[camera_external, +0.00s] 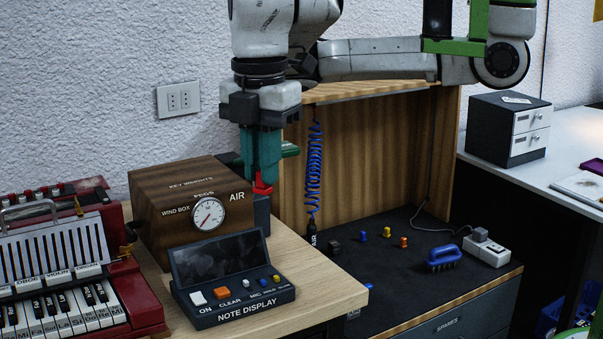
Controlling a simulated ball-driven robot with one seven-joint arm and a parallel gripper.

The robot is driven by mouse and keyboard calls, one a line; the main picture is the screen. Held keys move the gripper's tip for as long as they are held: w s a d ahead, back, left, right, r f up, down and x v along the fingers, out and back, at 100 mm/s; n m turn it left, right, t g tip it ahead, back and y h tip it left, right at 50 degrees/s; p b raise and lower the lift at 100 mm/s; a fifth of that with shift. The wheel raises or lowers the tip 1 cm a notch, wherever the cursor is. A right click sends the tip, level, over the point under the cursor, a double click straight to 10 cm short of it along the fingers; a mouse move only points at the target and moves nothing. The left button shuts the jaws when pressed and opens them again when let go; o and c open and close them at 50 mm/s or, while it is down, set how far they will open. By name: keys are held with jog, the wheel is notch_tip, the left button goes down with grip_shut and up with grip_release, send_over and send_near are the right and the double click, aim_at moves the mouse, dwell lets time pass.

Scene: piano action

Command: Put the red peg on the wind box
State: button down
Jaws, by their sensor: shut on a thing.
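The wind box is a brown wooden box (160,222) with a round white gauge (208,214) and the labels KEY WEIGHTS, PEGS, WIND BOX and AIR. It stands on the light wooden bench. My gripper (262,178) points down just right of the box, near its AIR corner, with teal fingers. It is shut on the red peg (263,188), whose lower part shows below the fingertips. The fingers hide the peg's upper part. A dark block (262,214) lies below the peg; I cannot tell whether they touch.
A NOTE DISPLAY console (235,309) stands in front of the box, and a red keyboard instrument (120,290) at left. On the dark surface at right are small blue, yellow and orange pegs (403,242), a blue brush (444,258) and a white socket block (487,249). A blue coiled hose (314,170) hangs behind.

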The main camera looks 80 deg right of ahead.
jog(key=a+f+m+b, duration=0.1)
jog(key=a+f+m, duration=0.2)
jog(key=f, duration=0.6)
jog(key=a+f+m, duration=0.3)
jog(key=a+f, duration=0.1)
jog(key=f, duration=0.4)
jog(key=w+d+r+n+p, duration=0.4)
jog(key=d+n+p, duration=0.15)
jog(key=d, duration=0.35)
jog(key=w+d+r+n+p, duration=0.4)
jog(key=d+r+n+p, duration=0.1)
jog(key=d+p, duration=0.25)
jog(key=w+d+r+n+p, duration=0.1)
jog(key=d+r+n+p, duration=0.25)
jog(key=d, duration=0.75)
jog(key=w+d+r+n+p, duration=0.1)
jog(key=d+r+n+p, duration=0.3)
jog(key=d, duration=0.7)
jog(key=w+f, duration=0.3)
jog(key=w, duration=0.1)
jog(key=w+a+f, duration=0.1)
jog(key=w+f, duration=0.3)
jog(key=w+f+p, duration=0.1)
jog(key=w+f, duration=0.2)
jog(key=w, duration=0.2)
jog(key=shift+a+f, duration=0.2)
jog(key=shift+f, duration=0.1)
jog(key=shift+w+f, duration=0.35)
jog(key=shift+f+p, duration=0.65)
jog(key=shift+f, duration=1)
